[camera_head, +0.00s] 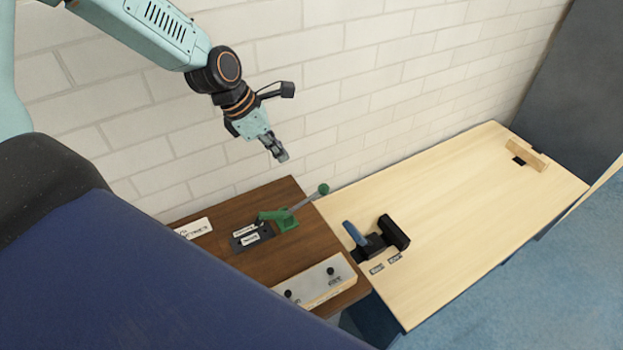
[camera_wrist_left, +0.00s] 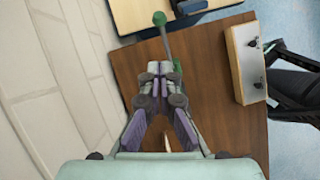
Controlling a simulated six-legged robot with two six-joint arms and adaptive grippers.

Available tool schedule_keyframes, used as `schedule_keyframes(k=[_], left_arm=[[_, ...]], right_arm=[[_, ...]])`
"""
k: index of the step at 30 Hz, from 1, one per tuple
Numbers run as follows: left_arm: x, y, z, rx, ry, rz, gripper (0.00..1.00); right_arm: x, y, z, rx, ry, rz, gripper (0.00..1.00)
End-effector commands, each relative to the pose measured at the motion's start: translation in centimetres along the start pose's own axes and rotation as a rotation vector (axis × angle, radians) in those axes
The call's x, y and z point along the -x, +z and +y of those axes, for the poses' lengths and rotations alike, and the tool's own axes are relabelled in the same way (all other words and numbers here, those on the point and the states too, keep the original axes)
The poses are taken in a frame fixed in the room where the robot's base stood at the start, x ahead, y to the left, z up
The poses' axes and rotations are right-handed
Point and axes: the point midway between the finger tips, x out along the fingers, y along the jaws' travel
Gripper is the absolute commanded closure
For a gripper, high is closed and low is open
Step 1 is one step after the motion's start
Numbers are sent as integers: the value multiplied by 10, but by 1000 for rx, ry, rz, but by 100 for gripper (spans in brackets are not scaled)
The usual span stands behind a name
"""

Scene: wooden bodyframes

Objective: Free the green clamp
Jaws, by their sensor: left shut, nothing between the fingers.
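The green clamp (camera_head: 287,222) stands on the dark brown wooden table (camera_head: 215,240). Its grey lever slants up to the right and ends in a green ball knob (camera_head: 323,189). My left gripper (camera_head: 280,155) is shut and empty, in the air in front of the brick wall, apart from the clamp. In the left wrist view the fingers (camera_wrist_left: 157,68) point toward the clamp's knob (camera_wrist_left: 159,18) and lever. They hide part of the clamp's body there.
A black plate with white labels (camera_head: 250,238) lies beside the clamp. A white-topped wooden block with black knobs (camera_head: 315,283) sits at the table's front. A pale wooden table (camera_head: 450,215) adjoins on the right, holding a blue-handled black fixture (camera_head: 374,240). The brick wall stands behind.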

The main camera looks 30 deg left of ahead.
Motion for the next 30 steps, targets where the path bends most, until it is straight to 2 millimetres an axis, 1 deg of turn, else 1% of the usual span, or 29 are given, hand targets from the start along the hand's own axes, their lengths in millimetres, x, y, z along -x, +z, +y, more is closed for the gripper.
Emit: schedule_keyframes(k=[5, 30], left_arm=[[-13, -2, 1, -1, 2, 1, 100], [-92, -2, 1, -1, 1, 3, 100]], right_arm=[[-14, 0, 0, 0, 0, 0, 27], [-90, 0, 1, 0, 0, 0, 27]])
